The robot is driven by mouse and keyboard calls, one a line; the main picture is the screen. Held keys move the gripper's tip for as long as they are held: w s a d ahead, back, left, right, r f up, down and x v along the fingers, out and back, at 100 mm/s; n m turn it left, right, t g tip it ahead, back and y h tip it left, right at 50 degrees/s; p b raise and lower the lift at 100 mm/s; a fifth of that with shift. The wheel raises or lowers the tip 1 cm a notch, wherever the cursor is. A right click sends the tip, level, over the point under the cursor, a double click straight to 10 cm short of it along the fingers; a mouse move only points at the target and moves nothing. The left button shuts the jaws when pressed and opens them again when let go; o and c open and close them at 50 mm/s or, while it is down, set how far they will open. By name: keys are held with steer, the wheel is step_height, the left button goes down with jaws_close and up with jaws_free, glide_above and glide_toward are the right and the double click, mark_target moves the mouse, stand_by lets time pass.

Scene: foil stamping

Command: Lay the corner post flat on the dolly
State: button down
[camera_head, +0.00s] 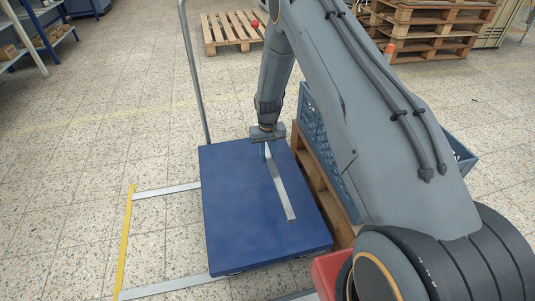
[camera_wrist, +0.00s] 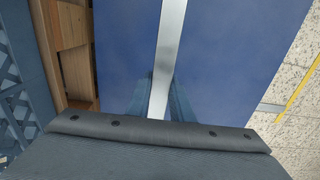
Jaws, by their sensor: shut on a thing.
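The corner post (camera_head: 283,190) is a long, pale metal strip over the deck of the blue dolly (camera_head: 230,200). It runs from my gripper towards the deck's near right part. My gripper (camera_head: 267,152) is shut on the post near its far end, low over the far part of the deck. In the wrist view the post (camera_wrist: 171,35) runs between the two bluish fingers (camera_wrist: 160,95), over the blue deck (camera_wrist: 235,50). The post looks roughly level. I cannot tell whether it touches the deck. The fingers hide part of its held end.
A blue crate (camera_head: 313,122) on a wooden pallet (camera_head: 308,162) stands close along the dolly's right side. A tall grey handle (camera_head: 190,60) rises at the dolly's far left. A red bin (camera_head: 328,272) is at the near right. Tiled floor with a yellow line (camera_head: 125,240) is clear at left.

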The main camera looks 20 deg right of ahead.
mark_target(268, 174)
step_height(268, 174, down, 8)
steer(key=b, duration=0.3)
steer(key=shift+b, duration=0.3)
steer(key=shift+s+f+b, duration=0.1)
steer(key=shift+f+b, duration=0.2)
steer(key=shift+f, duration=0.2)
steer(key=shift+r, duration=0.1)
steer(key=c, duration=1.6)
jaws_free()
steer(key=shift+o, duration=0.6)
steer(key=shift+w+r+p, duration=0.2)
steer(key=shift+r+p, duration=0.3)
steer(key=shift+r, duration=0.2)
steer(key=r+p, duration=0.1)
steer(key=r, duration=0.2)
steer(key=r+p, duration=0.1)
steer(key=r, duration=0.3)
steer(key=shift+s+r, duration=0.2)
steer(key=shift+r, duration=0.1)
